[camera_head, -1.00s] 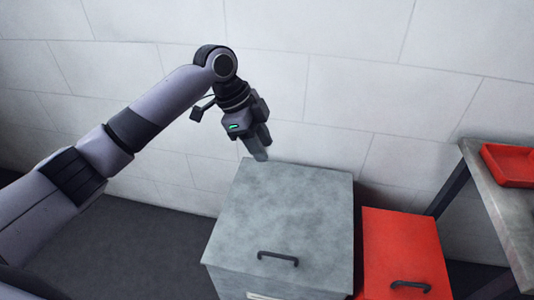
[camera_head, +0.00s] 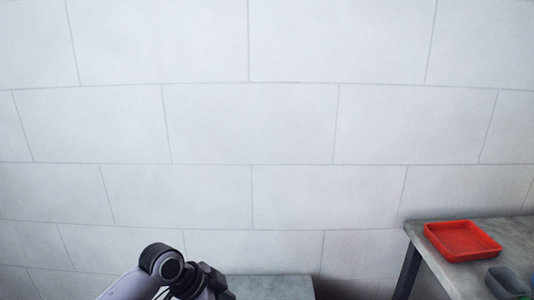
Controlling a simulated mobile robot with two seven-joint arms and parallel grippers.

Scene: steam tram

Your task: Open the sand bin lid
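The grey bin's flat lid (camera_head: 272,287) shows only as a strip at the bottom edge of the head view; it looks flat, and its handle and front are out of view. My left gripper (camera_head: 217,286) is at the bottom edge, just left of the visible lid strip. Its fingertips are cut off, so I cannot tell if it is open or shut, or whether it touches the lid. The red box is out of view. My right gripper is not in view.
A grey table (camera_head: 427,254) stands at the right with a red tray (camera_head: 461,240) and a small dark grey container (camera_head: 507,281) on it. A pale panelled wall (camera_head: 290,120) fills most of the view behind.

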